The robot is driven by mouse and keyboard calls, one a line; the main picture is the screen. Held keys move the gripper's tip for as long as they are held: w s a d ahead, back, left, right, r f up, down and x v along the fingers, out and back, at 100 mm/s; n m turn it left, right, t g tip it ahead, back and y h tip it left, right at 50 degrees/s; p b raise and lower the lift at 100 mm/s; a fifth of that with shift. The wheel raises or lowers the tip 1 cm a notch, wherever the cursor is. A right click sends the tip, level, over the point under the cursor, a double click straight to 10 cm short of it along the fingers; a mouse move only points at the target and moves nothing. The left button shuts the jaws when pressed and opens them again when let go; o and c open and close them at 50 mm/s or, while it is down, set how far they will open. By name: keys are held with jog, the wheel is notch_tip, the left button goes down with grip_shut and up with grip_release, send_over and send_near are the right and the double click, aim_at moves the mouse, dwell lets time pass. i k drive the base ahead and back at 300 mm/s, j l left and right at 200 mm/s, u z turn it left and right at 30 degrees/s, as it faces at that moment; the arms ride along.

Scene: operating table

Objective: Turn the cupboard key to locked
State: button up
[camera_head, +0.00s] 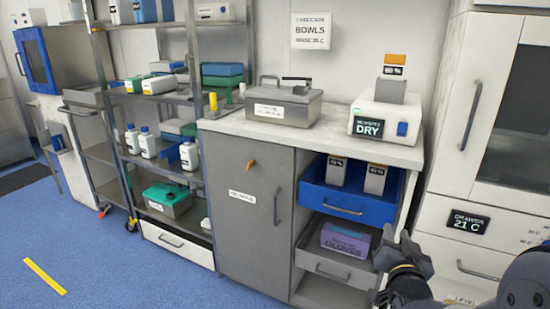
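The grey cupboard (229,200) stands below the counter in the middle of the view, with its door closed. An orange-brown key (251,164) sits at the upper part of the door. It looks tilted, but it is too small to tell its exact turn. A vertical handle (277,206) is at the door's right edge. My gripper (388,254) is at the lower right, in front of the open drawers, well apart from the key. Its fingers point up and left; whether they are open is unclear. I see nothing held in it.
A blue drawer (330,197) with boxes stands pulled out right of the cupboard, above a grey drawer with a purple gloves box (345,240). A metal case (283,104) and a white device (386,119) stand on the counter. Blue floor (110,260) is free at left front.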

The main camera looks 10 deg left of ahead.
aim_at(253, 163)
jog(key=i+j+z, duration=0.25)
jog(key=j, duration=1.25)
jog(key=j+z, duration=0.2)
jog(key=j, duration=1.3)
